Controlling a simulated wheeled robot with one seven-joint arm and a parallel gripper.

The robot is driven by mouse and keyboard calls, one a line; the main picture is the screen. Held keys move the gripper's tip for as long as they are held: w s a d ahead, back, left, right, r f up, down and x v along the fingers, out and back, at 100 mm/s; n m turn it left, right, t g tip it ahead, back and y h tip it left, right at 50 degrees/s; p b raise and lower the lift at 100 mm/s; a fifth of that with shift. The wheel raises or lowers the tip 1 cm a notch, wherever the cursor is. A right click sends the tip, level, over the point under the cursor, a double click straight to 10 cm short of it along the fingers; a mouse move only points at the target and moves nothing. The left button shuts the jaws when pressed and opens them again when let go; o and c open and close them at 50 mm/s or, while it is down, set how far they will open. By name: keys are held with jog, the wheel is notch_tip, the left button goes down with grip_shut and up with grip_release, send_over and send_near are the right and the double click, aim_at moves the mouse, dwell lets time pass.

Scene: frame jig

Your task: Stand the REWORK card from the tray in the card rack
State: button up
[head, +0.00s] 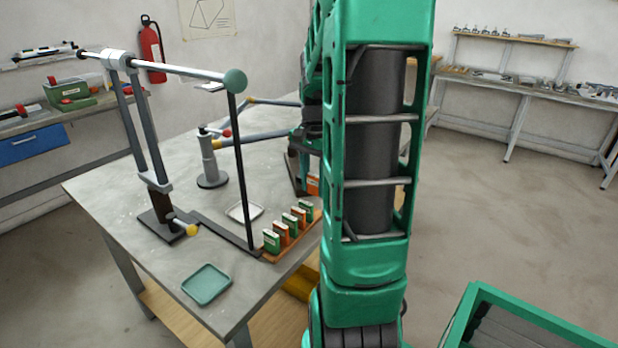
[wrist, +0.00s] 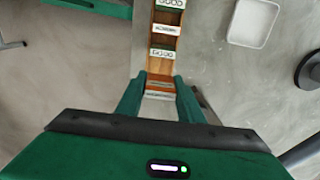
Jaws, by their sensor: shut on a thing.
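My gripper (wrist: 160,80) is shut on an orange card (wrist: 160,95), seen edge-on between the fingers in the wrist view. In the head view part of this orange card (head: 313,185) shows beside my arm, higher than the row of racked cards; my arm hides most of the gripper. The wooden card rack (head: 294,245) holds several upright green and orange cards. In the wrist view the rack (wrist: 164,67) runs up from the gripper, and the held card lines up with its near end. I cannot tell whether the card touches the rack. The green tray (head: 206,281) is empty.
A white tray (head: 244,212) lies empty behind the rack. A grey pedestal (head: 210,165) stands farther back.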

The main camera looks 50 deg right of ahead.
aim_at(314, 175)
jog(key=shift+f, duration=3)
jog(key=o, duration=1.1)
jog(key=shift+o, duration=0.2)
notch_tip(314, 175, up, 11)
jog(key=shift+f, duration=0.15)
jog(key=s+a+f+n, duration=0.2)
jog(key=s+a+n, duration=0.8)
jog(key=a, duration=0.7)
jog(key=s, duration=0.3)
jog(key=shift+s+f+n, duration=0.15)
jog(key=shift+s+n, duration=0.25)
